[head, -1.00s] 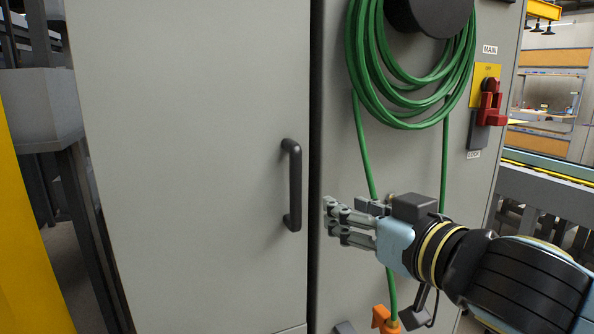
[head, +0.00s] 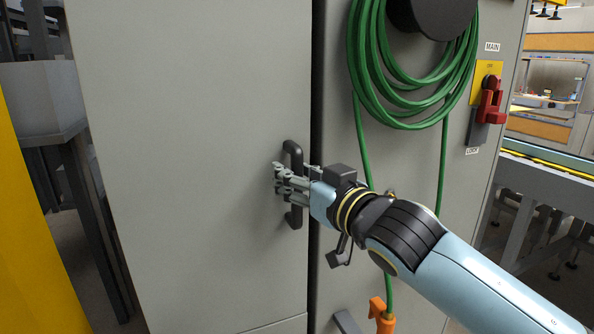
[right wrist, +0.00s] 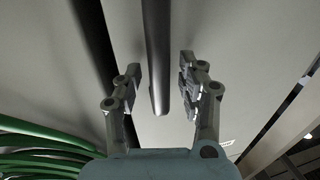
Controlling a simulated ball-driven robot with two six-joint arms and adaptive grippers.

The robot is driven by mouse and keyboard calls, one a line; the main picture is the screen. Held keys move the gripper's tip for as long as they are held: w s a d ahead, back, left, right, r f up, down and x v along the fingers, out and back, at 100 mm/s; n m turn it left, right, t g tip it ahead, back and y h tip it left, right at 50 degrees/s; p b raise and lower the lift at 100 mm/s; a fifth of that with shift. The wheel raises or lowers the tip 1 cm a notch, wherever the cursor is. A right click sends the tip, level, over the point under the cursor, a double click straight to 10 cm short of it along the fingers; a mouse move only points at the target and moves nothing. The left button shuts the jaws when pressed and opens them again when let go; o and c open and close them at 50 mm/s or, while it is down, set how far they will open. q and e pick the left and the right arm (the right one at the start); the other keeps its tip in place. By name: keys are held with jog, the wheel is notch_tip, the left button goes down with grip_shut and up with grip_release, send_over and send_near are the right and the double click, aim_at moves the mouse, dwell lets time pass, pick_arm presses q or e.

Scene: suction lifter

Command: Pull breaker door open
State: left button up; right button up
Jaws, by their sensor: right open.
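The grey breaker door (head: 190,120) fills the left and middle of the head view and stands shut against its cabinet. Its black bar handle (head: 292,153) is upright near the door's right edge. My right gripper (head: 280,178) is at the handle, its fingers in front of the bar's middle and hiding part of it. In the right wrist view the handle (right wrist: 157,60) runs between the two open fingers of my right gripper (right wrist: 157,82), with a gap on each side. My left gripper is not in view.
A green hose (head: 365,90) hangs coiled on the cabinet right of the door, with an orange end (head: 381,315) low down. A red switch (head: 489,103) sits at the right under a MAIN label. A yellow post (head: 30,230) stands at the left.

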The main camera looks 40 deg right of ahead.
grip_shut()
jog(key=shift+a, duration=0.1)
dwell(0.6)
